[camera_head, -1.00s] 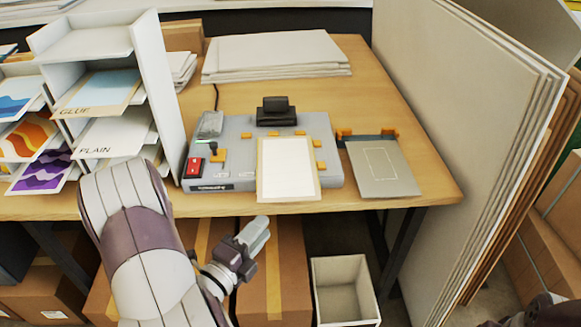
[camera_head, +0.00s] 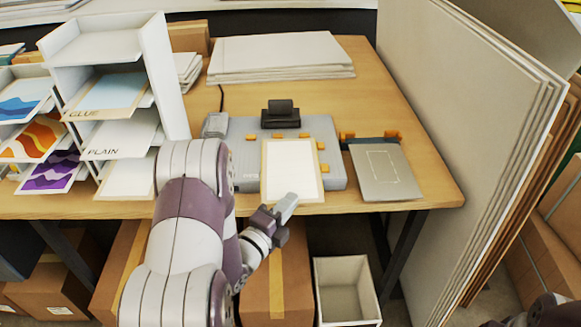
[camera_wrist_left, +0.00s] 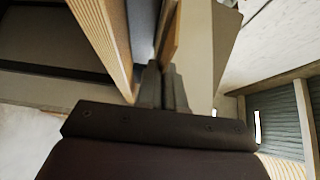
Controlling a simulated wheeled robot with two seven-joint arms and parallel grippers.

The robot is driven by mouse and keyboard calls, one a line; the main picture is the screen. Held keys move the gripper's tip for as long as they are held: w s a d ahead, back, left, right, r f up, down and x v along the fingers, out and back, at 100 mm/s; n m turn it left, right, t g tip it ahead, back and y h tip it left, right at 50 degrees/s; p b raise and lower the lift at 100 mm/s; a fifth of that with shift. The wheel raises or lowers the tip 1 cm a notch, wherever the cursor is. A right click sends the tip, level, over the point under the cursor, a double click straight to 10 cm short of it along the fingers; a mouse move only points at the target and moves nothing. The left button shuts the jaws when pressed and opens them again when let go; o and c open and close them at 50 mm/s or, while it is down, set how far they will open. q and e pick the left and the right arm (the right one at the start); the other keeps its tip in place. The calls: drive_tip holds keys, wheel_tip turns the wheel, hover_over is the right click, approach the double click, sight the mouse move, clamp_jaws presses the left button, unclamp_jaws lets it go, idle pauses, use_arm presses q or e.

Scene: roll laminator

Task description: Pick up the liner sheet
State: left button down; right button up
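A white sheet with a tan border (camera_head: 292,168) lies on the grey laminator (camera_head: 336,150), its front edge reaching past the machine's front. I take it for the liner sheet, but cannot tell whether the white and tan are separate layers. My left gripper (camera_head: 287,206) is at the sheet's front left edge in the head view, its tips overlapping that edge. In the left wrist view its fingers (camera_wrist_left: 163,84) are close together, with a thin tan strip just beyond them. Whether they grip it is unclear.
A shelf rack (camera_head: 160,70) with printed sheets, GLUE and PLAIN trays stands left. A grey board (camera_head: 385,173) lies right of the laminator. White boards (camera_head: 280,55) are stacked behind. Large panels (camera_head: 455,120) lean at the right. An open bin (camera_head: 345,290) stands below the table.

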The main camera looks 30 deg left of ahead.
idle(0.3)
use_arm(q)
drive_tip(key=w+d+r+p, duration=0.1)
drive_tip(key=d+r+p, duration=0.1)
drive_tip(key=d+r, duration=0.3)
drive_tip(key=w+d+r+p, duration=0.2)
drive_tip(key=d+r, duration=0.4)
drive_tip(key=r, duration=0.5)
drive_tip(key=shift+d+p, duration=0.15)
drive_tip(key=shift+p, duration=0.15)
idle(0.5)
